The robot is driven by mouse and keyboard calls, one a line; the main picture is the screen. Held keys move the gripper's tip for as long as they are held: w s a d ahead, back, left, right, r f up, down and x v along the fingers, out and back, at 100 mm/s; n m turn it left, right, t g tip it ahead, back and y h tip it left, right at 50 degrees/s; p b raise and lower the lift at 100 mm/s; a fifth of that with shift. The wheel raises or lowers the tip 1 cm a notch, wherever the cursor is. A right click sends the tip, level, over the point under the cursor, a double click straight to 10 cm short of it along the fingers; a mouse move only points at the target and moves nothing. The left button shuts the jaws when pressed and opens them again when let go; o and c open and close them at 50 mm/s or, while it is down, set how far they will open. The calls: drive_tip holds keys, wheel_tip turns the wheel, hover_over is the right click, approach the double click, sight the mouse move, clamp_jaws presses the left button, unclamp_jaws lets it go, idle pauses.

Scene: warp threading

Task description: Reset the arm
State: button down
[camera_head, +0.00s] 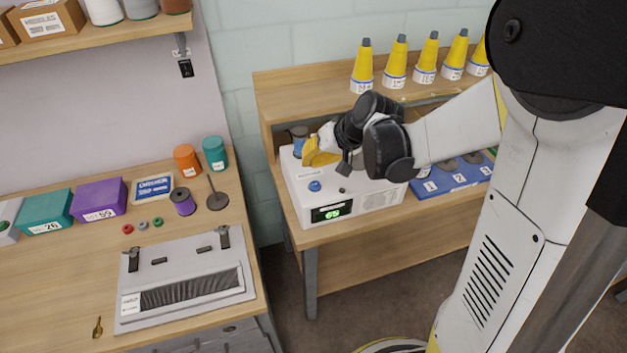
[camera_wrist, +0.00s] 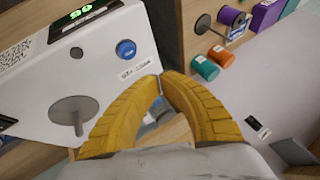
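My arm reaches over the white machine box (camera_head: 345,212) on the right bench. My gripper (camera_head: 309,156) hangs over the left part of the box, with its yellow fingers showing. In the wrist view, the two yellow fingers of my gripper (camera_wrist: 161,77) curve together and their tips meet, with nothing visible between them. The white box (camera_wrist: 100,85) also shows there, with a blue button (camera_wrist: 126,49) and a grey disc with a peg (camera_wrist: 74,110). I cannot tell the exact gap between gripper and box.
Yellow cones (camera_head: 396,65) stand on the shelf behind my arm. A blue numbered tray (camera_head: 447,183) lies right of the box. The left table holds a grey loom board (camera_head: 185,275), a purple box (camera_head: 99,200), a teal box (camera_head: 44,212) and spools. A floor gap separates the benches.

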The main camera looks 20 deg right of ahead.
drive_tip(key=s+r+h, duration=0.2)
drive_tip(key=s+r, duration=0.2)
drive_tip(key=s, duration=0.6)
drive_tip(key=s+r+n+t+h, duration=0.1)
drive_tip(key=s+r, duration=0.4)
drive_tip(key=s, duration=0.5)
drive_tip(key=shift+s+d+r+n+h, duration=0.25)
drive_tip(key=shift+s+d+h, duration=0.2)
drive_tip(key=shift+h, duration=0.25)
drive_tip(key=shift+w, duration=0.1)
idle(4.5)
